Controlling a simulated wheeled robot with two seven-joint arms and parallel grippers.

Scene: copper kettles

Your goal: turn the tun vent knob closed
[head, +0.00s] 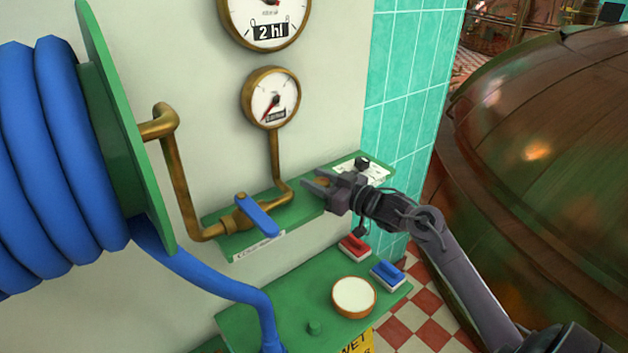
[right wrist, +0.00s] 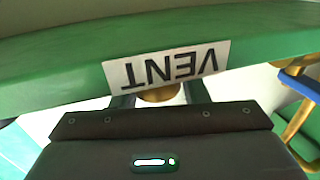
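In the head view my right gripper (head: 314,180) reaches in from the right over the green shelf (head: 298,206), fingers apart and pointing left. It hides much of the knob there. My left gripper is not in view.
A blue-handled valve (head: 257,215) stands left of the gripper on the shelf. A small black knob (head: 362,162) sits behind it. Two gauges (head: 271,98) hang above. A lower green panel (head: 290,312) holds red and blue switches. A large hose reel (head: 110,100) fills the left.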

